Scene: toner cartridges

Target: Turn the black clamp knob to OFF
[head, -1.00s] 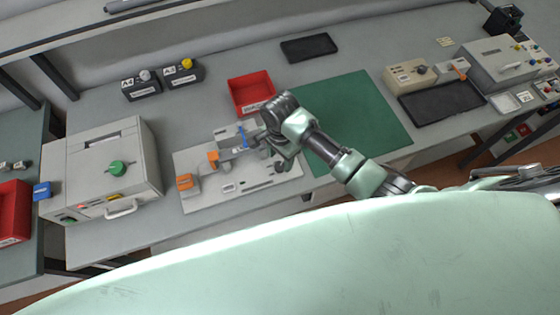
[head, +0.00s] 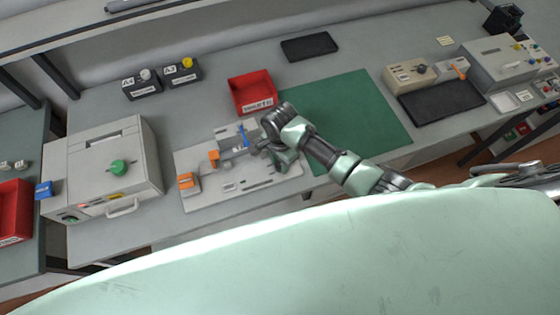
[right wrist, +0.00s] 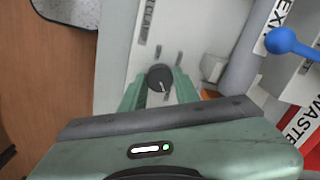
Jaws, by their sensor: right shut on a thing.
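The black clamp knob (right wrist: 160,77) shows in the right wrist view as a round dark knob with a pale pointer line, on the light grey plate of the fixture (head: 205,197). My right gripper (right wrist: 158,88) has its two green fingers on either side of the knob and is shut on it. In the head view my right gripper (head: 281,160) is over the right part of the fixture and hides the knob. Labels beside the knob are partly cut off, and I cannot read an OFF mark. My left gripper is not in view.
The fixture also carries an orange block (head: 187,181) and a blue handle (head: 243,135); a blue ball (right wrist: 280,40) shows near the gripper. A red bin (head: 251,93) stands behind, a green mat (head: 350,115) lies right, and a grey machine with a green knob (head: 118,167) stands left.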

